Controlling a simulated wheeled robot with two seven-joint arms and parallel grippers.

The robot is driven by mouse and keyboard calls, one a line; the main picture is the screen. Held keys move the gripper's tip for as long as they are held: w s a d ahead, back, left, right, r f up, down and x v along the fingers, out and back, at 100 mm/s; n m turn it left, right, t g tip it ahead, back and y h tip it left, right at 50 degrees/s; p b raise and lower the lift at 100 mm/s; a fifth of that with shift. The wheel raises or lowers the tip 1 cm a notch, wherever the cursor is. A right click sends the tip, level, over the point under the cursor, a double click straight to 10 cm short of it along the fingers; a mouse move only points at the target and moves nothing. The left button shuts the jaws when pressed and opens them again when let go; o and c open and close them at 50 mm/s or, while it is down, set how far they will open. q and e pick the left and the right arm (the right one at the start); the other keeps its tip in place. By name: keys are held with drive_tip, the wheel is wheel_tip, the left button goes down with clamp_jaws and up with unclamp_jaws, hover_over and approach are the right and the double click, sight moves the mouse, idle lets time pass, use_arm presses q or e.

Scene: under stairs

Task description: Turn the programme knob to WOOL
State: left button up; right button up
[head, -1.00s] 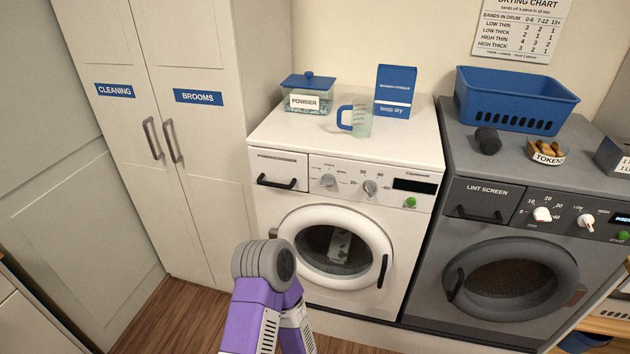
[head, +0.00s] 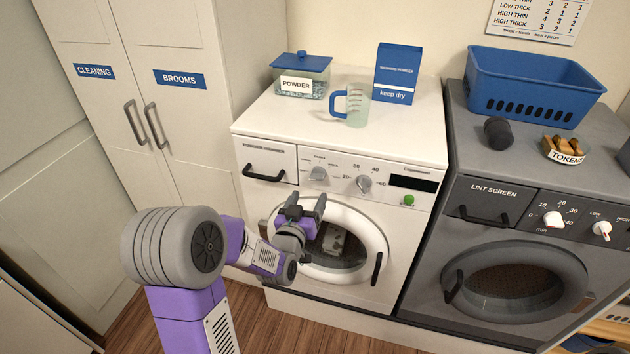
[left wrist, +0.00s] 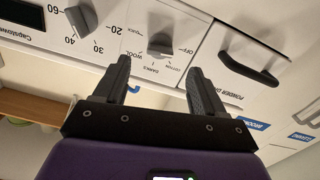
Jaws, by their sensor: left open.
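The programme knob (head: 318,174) is a grey knob on the white washing machine's (head: 400,250) front panel, right of the powder drawer. It also shows in the left wrist view (left wrist: 160,44), with OFF, DARKS and other small labels around it. My left gripper (head: 306,200) is open and empty, below the knob in front of the round door. In the left wrist view its fingers (left wrist: 158,66) point towards the panel, one to each side of the knob's line, apparently apart from it. My right gripper is out of view.
A similar temperature knob (head: 364,184) sits to the right, then a dark display (head: 413,184) and green button (head: 408,200). The drawer handle (head: 264,173) juts out on the left. A measuring jug (head: 356,105) stands on top. A grey dryer (head: 510,230) adjoins on the right.

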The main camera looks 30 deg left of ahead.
sight(316, 180)
use_arm(q)
drive_tip(key=x, duration=0.7)
drive_tip(key=shift+w+a+r, duration=0.2)
drive_tip(key=shift+w+r, duration=0.1)
drive_tip(key=shift+r, duration=0.05)
drive_tip(key=c, duration=1.1)
drive_tip(key=shift+o, duration=0.2)
